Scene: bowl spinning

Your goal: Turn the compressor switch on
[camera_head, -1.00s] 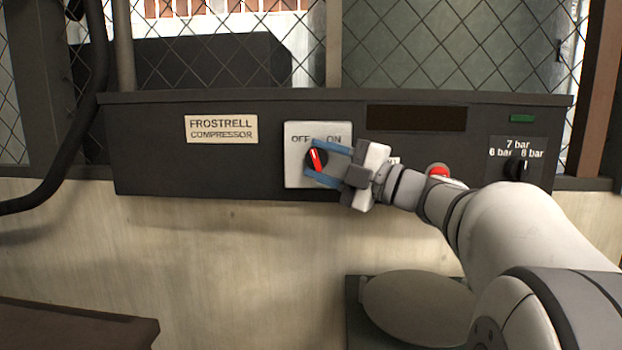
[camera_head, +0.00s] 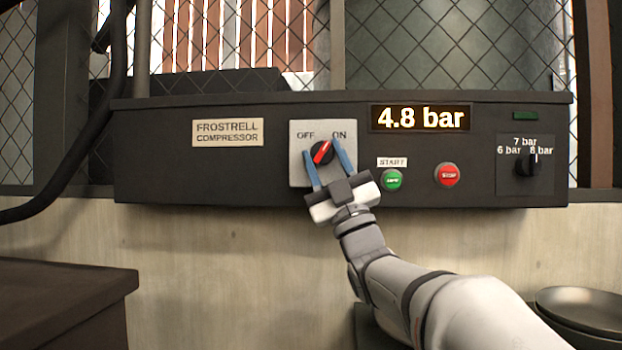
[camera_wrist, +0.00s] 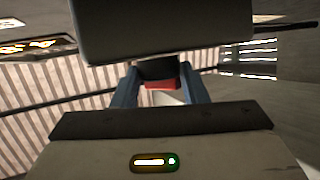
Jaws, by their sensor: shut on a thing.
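The compressor switch (camera_head: 322,152) is a round black knob with a red pointer on a pale plate (camera_head: 298,172) marked OFF and ON. Its red pointer leans up and right, toward ON. My gripper (camera_head: 324,158) reaches up from below, its two blue fingers on either side of the knob and shut on it. In the wrist view my gripper (camera_wrist: 160,88) has its fingers around the knob (camera_wrist: 160,84), with the red part between them. The display (camera_head: 420,118) is lit and reads 4.8 bar.
Right of the switch are a green start button (camera_head: 392,180), a red stop button (camera_head: 448,175) and a pressure selector (camera_head: 527,164) on the dark panel (camera_head: 155,160). A dark table (camera_head: 65,285) stands at lower left. Dark round plates (camera_head: 583,308) show at lower right.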

